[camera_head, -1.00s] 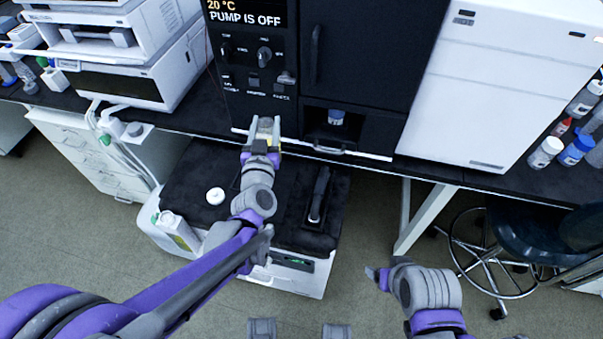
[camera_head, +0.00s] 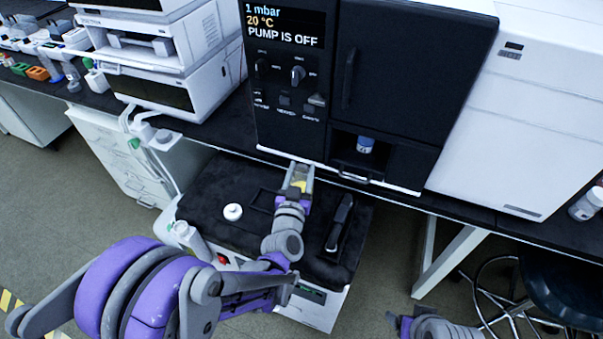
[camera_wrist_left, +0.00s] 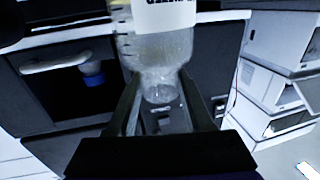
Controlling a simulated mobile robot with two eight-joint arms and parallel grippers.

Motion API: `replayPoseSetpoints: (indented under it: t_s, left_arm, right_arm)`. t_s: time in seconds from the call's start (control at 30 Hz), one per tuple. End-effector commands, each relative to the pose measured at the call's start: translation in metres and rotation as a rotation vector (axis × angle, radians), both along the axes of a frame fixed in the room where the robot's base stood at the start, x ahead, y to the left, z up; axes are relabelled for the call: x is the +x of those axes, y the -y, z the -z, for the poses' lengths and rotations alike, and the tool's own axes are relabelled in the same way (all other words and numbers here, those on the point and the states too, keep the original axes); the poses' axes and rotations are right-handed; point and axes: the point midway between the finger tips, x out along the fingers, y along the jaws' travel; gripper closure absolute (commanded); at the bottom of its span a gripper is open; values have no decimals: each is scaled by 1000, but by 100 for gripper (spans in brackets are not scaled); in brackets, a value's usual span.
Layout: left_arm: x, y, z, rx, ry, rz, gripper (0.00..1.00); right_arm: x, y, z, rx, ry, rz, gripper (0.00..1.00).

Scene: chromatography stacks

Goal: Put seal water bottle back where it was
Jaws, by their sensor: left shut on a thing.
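My left gripper (camera_head: 299,177) is in front of the counter's front edge, over the black top of the white unit below. In the left wrist view it is shut on a clear bottle (camera_wrist_left: 160,55), at the narrow part between the fingers. The bottle has a white label (camera_wrist_left: 165,15) with dark letters cut off by the frame's top edge. In the head view I cannot make out the bottle apart from the gripper. My right gripper (camera_head: 394,322) is only partly in view at the bottom; its opening is unclear.
A black machine (camera_head: 290,85) reading "PUMP IS OFF" stands on the counter. The black top (camera_head: 205,195) carries a white round cap (camera_head: 232,212) and a black handle (camera_head: 340,222). A stool (camera_head: 555,290) stands at right.

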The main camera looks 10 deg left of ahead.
Motion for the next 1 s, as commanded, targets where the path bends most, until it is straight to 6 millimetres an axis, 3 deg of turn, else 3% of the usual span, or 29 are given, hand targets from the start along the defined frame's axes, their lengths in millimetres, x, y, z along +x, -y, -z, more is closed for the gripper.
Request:
replayPoseSetpoints:
  t_s: [0.37, 0.4, 0.57, 0.93, 1.0]
  left_arm:
    - [0, 0, 6, 0, 0, -1, 100]
    - [0, 0, 7, 0, 0, 0, 47]
    - [0, 0, 5, 0, 0, 0, 19]
    - [0, 0, 0, 0, 1, 0, 19]
    - [-9, 0, 2, 0, 0, 1, 19]
  right_arm:
    - [0, 0, 4, 0, -2, 0, 26]
    - [0, 0, 5, 0, -2, 0, 26]
    - [0, 0, 4, 0, -1, 0, 26]
    - [0, 0, -1, 0, 0, 0, 26]
    - [0, 0, 1, 0, 0, 0, 26]
